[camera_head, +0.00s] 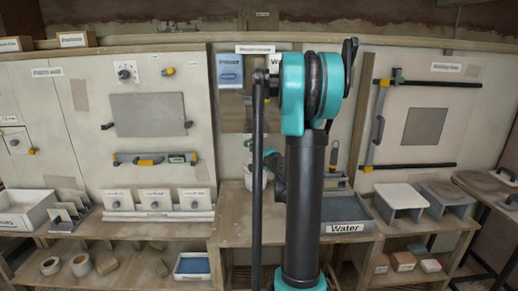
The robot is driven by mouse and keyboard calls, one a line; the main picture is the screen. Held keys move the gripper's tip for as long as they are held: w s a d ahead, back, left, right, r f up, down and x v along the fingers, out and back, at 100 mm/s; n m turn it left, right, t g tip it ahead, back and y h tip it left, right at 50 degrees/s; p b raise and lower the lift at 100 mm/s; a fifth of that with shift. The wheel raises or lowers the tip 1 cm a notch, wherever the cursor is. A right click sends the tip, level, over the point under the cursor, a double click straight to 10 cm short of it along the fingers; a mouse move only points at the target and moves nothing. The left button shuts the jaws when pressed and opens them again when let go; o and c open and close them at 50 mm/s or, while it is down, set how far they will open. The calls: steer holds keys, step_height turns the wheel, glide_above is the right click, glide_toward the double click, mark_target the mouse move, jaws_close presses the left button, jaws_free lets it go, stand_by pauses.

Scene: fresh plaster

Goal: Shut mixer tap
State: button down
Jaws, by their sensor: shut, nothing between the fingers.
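I cannot pick out the mixer tap; my own arm stands across the middle of the view and hides much of the bench behind it. A white bucket (257,178) stands on the middle bench, left of my arm column. My gripper (279,176) shows only in part as a dark shape beside the column, close to the bucket's right side. It is shut and holds nothing. Its fingertips are mostly hidden, and I cannot tell whether it touches anything. A grey tray (362,212) labelled "Water" sits right of the column.
A wall panel (40,100) with a grey plate (149,114) and a level (155,159) stands at left. Another panel (465,120) stands at right, above two small stands (402,196). A blue tray (193,265) is on the lower shelf.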

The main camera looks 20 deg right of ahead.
steer(key=shift+w+a, duration=0.4)
steer(key=shift+a, duration=0.3)
steer(key=shift+w+a, duration=0.1)
steer(key=shift+a, duration=0.05)
